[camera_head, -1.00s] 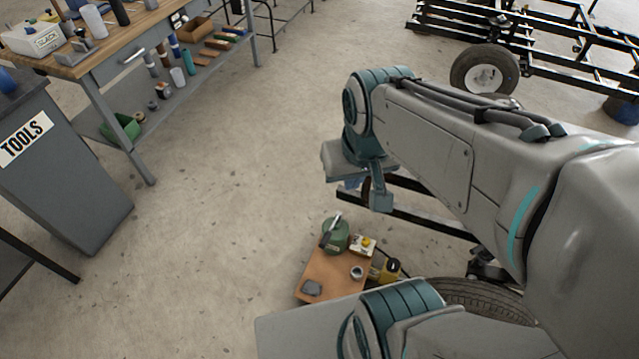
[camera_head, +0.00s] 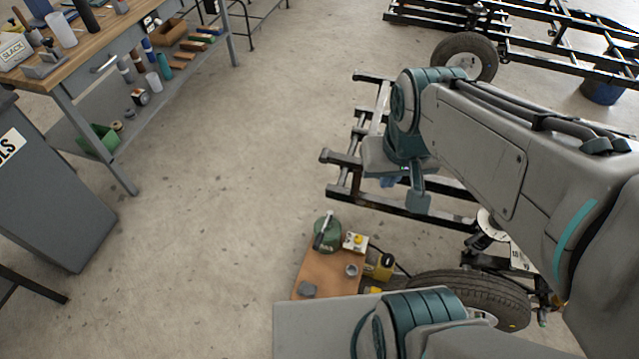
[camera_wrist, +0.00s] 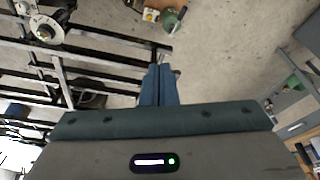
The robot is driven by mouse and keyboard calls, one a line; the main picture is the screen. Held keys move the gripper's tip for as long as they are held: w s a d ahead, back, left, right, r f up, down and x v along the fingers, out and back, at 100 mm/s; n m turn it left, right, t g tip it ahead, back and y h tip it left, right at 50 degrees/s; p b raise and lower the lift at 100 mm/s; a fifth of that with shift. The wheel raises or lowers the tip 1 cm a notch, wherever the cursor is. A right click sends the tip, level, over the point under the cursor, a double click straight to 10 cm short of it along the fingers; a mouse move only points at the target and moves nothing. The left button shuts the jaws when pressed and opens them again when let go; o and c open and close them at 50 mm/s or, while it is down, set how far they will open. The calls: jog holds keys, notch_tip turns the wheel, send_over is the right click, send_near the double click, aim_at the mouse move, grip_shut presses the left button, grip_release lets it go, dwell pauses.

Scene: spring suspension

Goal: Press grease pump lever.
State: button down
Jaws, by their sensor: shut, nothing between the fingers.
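The green grease pump (camera_head: 326,234) stands on the far left corner of a small brown-topped stand (camera_head: 318,275) in the head view. Its grey lever (camera_head: 322,228) rises at a slant from the top. In the wrist view the green pump (camera_wrist: 171,20) shows at the top edge, away from the fingers. My gripper (camera_wrist: 160,68) is shut and empty, its two blue fingers side by side over the floor and a dark frame. In the head view my arm mostly hides the gripper, to the right of and beyond the pump.
A yellow-and-white box (camera_head: 354,241), a small metal cup (camera_head: 351,270) and a grey block (camera_head: 307,289) share the stand. A tire (camera_head: 480,297) and black chassis frame (camera_head: 345,160) lie to the right. The workbench (camera_head: 75,60) is at left; open floor lies between.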

aim_at(319, 239)
jog(key=w+a+f+n+g+y+b, duration=0.1)
jog(key=w+f+n+b, duration=0.3)
jog(key=w+f+b, duration=0.4)
jog(key=w+a+f+n+g+y+b, duration=0.1)
jog(key=w+f+n+b, duration=0.3)
jog(key=f, duration=1.8)
jog(key=w+a+f+n+g+y+b, duration=0.1)
jog(key=w+f+n+b, duration=0.4)
jog(key=w+f+b, duration=0.6)
notch_tip(319, 239, down, 5)
jog(key=w+a+g, duration=0.1)
jog(key=g, duration=0.1)
jog(key=shift+a+r+g+y+b, duration=0.15)
jog(key=shift+a+g+y+b, duration=0.15)
jog(key=shift+a+b, duration=0.05)
jog(key=shift+s, duration=0.1)
jog(key=b+x, duration=0.5)
jog(key=x, duration=0.9)
